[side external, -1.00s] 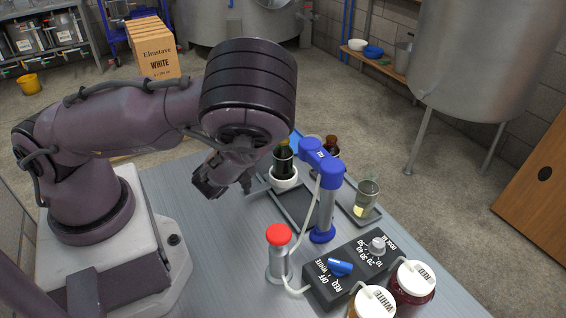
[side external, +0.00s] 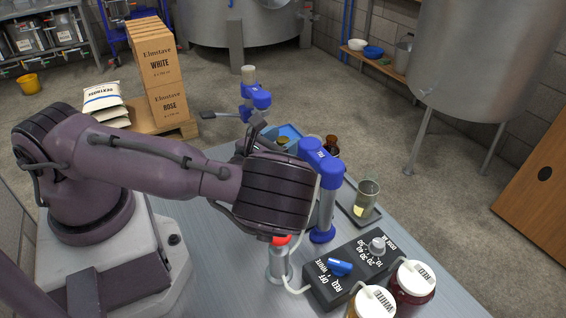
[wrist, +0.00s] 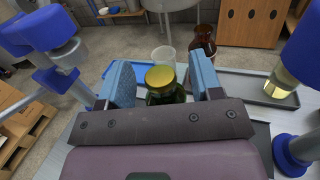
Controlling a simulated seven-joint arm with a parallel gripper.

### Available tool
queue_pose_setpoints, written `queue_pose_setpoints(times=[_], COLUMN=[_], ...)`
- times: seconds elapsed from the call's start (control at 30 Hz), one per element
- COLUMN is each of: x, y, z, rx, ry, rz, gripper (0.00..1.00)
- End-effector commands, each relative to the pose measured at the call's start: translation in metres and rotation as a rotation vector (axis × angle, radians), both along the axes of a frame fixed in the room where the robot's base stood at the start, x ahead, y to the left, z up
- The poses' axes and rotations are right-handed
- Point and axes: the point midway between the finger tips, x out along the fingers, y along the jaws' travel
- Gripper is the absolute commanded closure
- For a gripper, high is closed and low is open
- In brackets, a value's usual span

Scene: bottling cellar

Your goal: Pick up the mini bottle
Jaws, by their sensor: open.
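A small dark green bottle with a gold cap (wrist: 161,77) stands upright in the wrist view. My gripper (wrist: 160,72) is open, with one blue-padded finger on each side of the bottle. I cannot tell whether either finger touches the glass. The bottle's lower part is hidden behind my gripper body. In the side external view only the gold cap (side external: 283,140) shows past my wrist, which covers the rest of the bottle.
A brown bottle (wrist: 202,45) and a clear cup (wrist: 164,56) stand just beyond. A glass of yellow liquid (side external: 366,197) is on a tray to the right. A blue-headed dispenser (side external: 325,200) and a control box (side external: 350,268) are close by.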

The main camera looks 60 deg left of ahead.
Motion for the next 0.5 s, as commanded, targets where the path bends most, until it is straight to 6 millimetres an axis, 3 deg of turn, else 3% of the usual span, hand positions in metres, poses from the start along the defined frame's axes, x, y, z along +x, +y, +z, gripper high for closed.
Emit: queue_pose_setpoints(times=[0.27,0.5], x=[0.0039,0.0036], y=[0.0012,0.0011], z=[0.0003,0.0002], rx=[-0.001,-0.001], ry=[0.000,0.000], rz=[0.000,0.000], gripper=[0.41,0.94])
